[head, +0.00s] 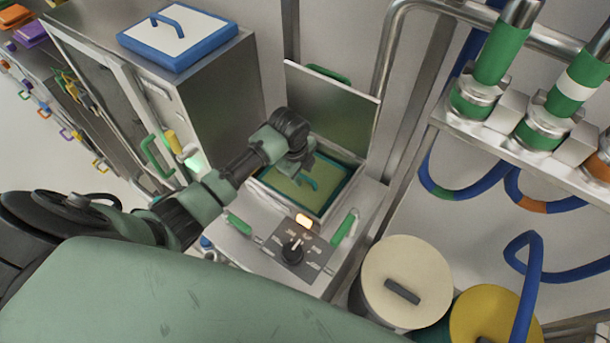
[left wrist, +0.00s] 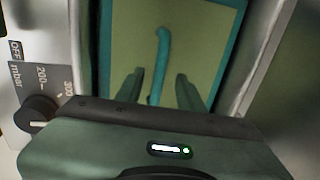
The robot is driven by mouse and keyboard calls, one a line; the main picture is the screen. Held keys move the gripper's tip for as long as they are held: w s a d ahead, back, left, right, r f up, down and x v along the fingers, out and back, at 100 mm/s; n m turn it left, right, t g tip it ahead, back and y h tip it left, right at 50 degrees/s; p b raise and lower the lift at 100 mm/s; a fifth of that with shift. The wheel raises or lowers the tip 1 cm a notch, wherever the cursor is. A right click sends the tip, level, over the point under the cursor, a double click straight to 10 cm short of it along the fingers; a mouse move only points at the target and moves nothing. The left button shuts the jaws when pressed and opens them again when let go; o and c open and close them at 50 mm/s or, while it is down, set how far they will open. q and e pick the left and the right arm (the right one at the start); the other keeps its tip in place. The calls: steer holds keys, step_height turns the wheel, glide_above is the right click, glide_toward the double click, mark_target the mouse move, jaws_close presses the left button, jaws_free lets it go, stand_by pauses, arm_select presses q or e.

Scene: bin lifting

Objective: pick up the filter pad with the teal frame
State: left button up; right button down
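The filter pad (head: 285,186) has a yellow-green face, a teal frame and a curved teal handle (head: 308,182). It lies in the open chamber of a steel machine. My left gripper (left wrist: 157,82) is over the pad and open. In the left wrist view its two dark fingers stand either side of the teal handle (left wrist: 161,50), with gaps between. In the head view my left wrist hides part of the pad, and the fingertips are hard to make out. My right gripper is not in view.
The chamber lid (head: 330,105) stands open behind the pad. A control panel (head: 295,255) with a dark knob is in front. A blue-framed white pad (head: 178,40) lies on the cabinet at left. Drums (head: 407,278) and pipework (head: 500,50) are at right.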

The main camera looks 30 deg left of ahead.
arm_select(q)
steer(key=shift+s+f, duration=0.1)
steer(key=shift+c, duration=0.4)
jaws_close()
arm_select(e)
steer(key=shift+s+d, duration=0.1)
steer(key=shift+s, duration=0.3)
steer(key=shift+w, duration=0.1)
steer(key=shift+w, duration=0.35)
